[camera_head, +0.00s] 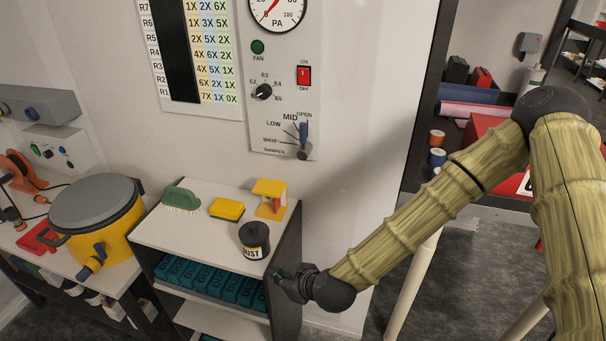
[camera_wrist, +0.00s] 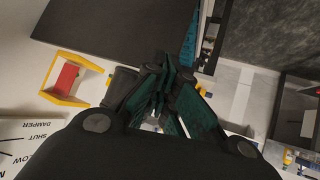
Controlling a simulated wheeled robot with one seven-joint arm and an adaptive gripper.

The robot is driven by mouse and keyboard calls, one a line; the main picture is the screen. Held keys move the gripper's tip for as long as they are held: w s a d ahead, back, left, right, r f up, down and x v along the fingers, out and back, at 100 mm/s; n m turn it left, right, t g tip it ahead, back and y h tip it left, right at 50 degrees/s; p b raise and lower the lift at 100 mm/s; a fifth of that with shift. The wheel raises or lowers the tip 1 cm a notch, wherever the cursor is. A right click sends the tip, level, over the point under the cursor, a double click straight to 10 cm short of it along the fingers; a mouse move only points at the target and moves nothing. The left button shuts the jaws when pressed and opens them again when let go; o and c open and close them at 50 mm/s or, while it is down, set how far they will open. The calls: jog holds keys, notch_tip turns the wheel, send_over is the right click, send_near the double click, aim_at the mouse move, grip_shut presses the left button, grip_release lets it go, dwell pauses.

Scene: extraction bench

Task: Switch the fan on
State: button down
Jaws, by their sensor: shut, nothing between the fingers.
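The control panel (camera_head: 284,80) is on the wall at upper centre in the head view. Its red fan switch (camera_head: 304,76) sits between the ON and OFF labels; which way it is tipped is too small to tell. A dark green FAN lamp (camera_head: 257,47) is up and left of it. My gripper (camera_head: 279,277) is shut and empty, well below the panel, near the shelf unit's right side. In the wrist view my gripper's dark fingers (camera_wrist: 163,72) come together. The damper part of the panel (camera_wrist: 35,140) shows at lower left there, but the switch does not.
Below the switch are a black knob (camera_head: 263,91) and a blue-handled damper lever (camera_head: 303,133) pointing towards OPEN. The shelf top (camera_head: 205,235) holds a brush, a sponge, a yellow stand (camera_head: 270,198) and a DUST pot (camera_head: 254,241). Wall right of the panel is clear.

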aim_at(298, 81)
jog(key=w+a+r+n+t+y, duration=0.1)
jog(key=w+r+n+t, duration=0.1)
jog(key=w+r, duration=0.6)
jog(key=w+a+r+n+t, duration=0.1)
jog(key=w+r+n+t, duration=0.15)
jog(key=r, duration=0.95)
jog(key=w+d+r+n+t, duration=0.1)
jog(key=w+d+r+t, duration=0.1)
jog(key=r, duration=0.8)
jog(key=w+d+r+n+t, duration=0.1)
jog(key=w+r, duration=0.3)
jog(key=r, duration=0.7)
jog(key=shift+w+d+t, duration=0.2)
jog(key=shift+d+t, duration=0.45)
jog(key=shift+d, duration=0.15)
jog(key=shift+w+y, duration=0.1)
jog(key=shift+y, duration=0.2)
jog(key=shift+w+d+r+p, duration=0.2)
jog(key=shift+w+d, duration=0.25)
jog(key=shift+w, duration=0.9)
jog(key=shift+w+d+r+p, duration=0.2)
jog(key=shift+w+d, duration=0.25)
jog(key=shift+w, duration=0.9)
jog(key=shift+w+d+r+p, duration=0.1)
jog(key=shift+w+d+r, duration=0.3)
jog(key=shift+w, duration=0.95)
